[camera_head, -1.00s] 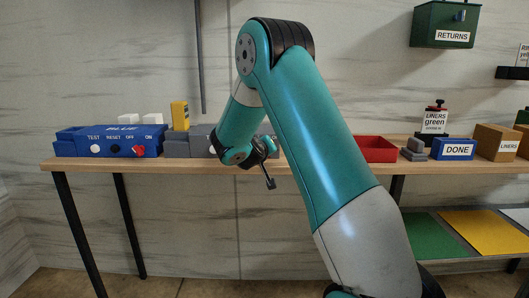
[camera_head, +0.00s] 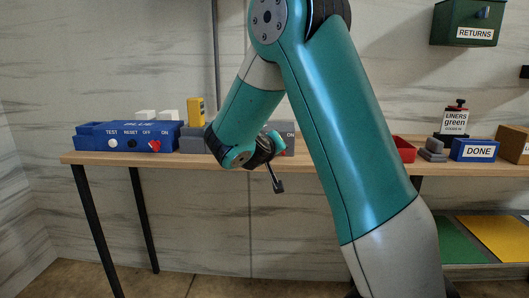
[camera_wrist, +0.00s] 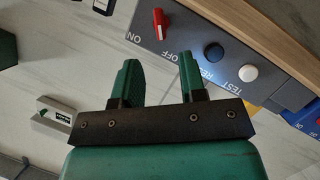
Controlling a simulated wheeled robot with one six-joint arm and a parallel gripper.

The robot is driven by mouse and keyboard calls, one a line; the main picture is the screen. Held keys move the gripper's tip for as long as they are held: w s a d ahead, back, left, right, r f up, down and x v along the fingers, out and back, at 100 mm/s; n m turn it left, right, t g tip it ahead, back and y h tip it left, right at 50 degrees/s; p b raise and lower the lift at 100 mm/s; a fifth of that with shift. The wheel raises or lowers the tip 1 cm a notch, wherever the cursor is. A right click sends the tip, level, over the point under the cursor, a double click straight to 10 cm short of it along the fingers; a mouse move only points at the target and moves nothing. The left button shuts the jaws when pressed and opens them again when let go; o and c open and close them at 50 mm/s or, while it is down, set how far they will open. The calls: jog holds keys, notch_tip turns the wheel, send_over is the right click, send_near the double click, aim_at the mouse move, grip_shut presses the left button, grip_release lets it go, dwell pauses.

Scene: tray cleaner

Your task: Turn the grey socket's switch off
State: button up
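The grey socket (camera_head: 191,142) stands on the bench, right of a blue one. My arm hides its middle in the head view; its right end with "ON" and a bit of red show behind my gripper (camera_head: 272,160). In the wrist view the grey socket (camera_wrist: 205,30) runs along the top right. Its red switch (camera_wrist: 158,22) lies between the "ON" and "OFF" labels; I cannot tell which it points at. My gripper (camera_wrist: 159,64) is open and empty, its two green fingers apart. The fingertips appear just short of the switch, with no visible contact.
A black button (camera_wrist: 214,52) and a white button (camera_wrist: 247,73) sit beside the switch. The blue socket (camera_head: 125,137) has its own red switch (camera_head: 155,145). A yellow block (camera_head: 196,112) stands behind the grey socket. A red tray (camera_head: 404,148) and DONE box (camera_head: 474,150) are right.

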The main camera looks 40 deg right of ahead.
jog(key=v, duration=0.8)
jog(key=shift+s+a, duration=0.15)
jog(key=s+a+f+n+g+y, duration=0.1)
jog(key=s+a+f+n+y, duration=0.1)
jog(key=a+f+y, duration=0.4)
jog(key=s+a+f+n+y, duration=0.1)
jog(key=s+a+y, duration=0.15)
jog(key=a, duration=0.55)
jog(key=s+a+n+g+y, duration=0.3)
jog(key=s+a+n+y, duration=0.4)
jog(key=a, duration=0.5)
jog(key=s+a+r+n+g+y, duration=0.1)
jog(key=s+a+r, duration=0.15)
jog(key=s, duration=0.25)
jog(key=s+a+r+n+g+y, duration=0.1)
jog(key=s+a+g, duration=0.15)
jog(key=s, duration=0.25)
notch_tip(320, 180, up, 12)
jog(key=p, duration=1.3)
jog(key=shift+w+t, duration=0.4)
jog(key=shift+t, duration=0.05)
